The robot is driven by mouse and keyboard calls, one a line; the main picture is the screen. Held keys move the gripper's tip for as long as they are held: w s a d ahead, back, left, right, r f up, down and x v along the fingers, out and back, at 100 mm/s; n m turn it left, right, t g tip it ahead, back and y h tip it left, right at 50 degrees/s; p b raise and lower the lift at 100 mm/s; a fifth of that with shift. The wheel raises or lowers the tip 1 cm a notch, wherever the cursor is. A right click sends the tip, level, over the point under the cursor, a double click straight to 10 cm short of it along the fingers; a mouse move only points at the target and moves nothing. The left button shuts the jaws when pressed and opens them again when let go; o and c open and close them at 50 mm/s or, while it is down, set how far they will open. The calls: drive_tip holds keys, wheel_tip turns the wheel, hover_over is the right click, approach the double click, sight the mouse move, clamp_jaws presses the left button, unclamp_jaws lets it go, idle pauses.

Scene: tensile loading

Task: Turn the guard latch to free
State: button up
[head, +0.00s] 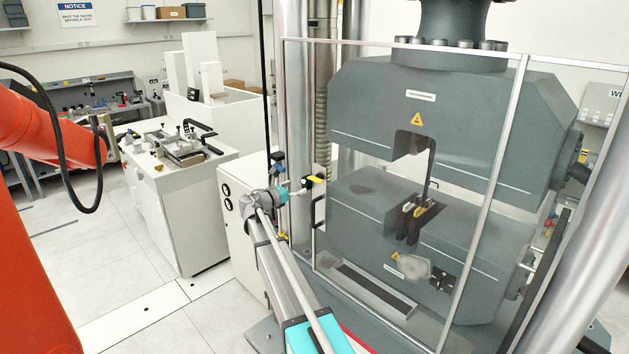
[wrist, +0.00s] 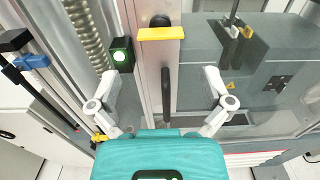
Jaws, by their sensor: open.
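The guard latch is a yellow bar (wrist: 161,34) on a dark pivot. It lies crosswise over the guard's metal upright at the top of the wrist view, and shows as a small yellow piece in the head view (head: 315,179). My gripper (wrist: 162,76) is open, its two pale fingers spread wide on either side of the upright, with nothing between the pads that I can see held. The latch lies beyond the fingertips, apart from them. In the head view my gripper (head: 290,190) is just left of the latch, partly hidden by its own body.
A black vertical door handle (wrist: 166,95) is below the latch, between my fingers. A black box with a lit green lamp (wrist: 121,54) is left of the latch. The clear guard (head: 470,200) covers the grey grips. A blue-handled fitting (wrist: 34,62) is further left.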

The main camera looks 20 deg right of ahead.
sight(312, 179)
drive_tip(key=x, duration=0.8)
drive_tip(key=shift+w+d, duration=0.2)
drive_tip(key=shift+d, duration=0.15)
drive_tip(key=shift+c, duration=0.3)
drive_tip(key=c, duration=0.8)
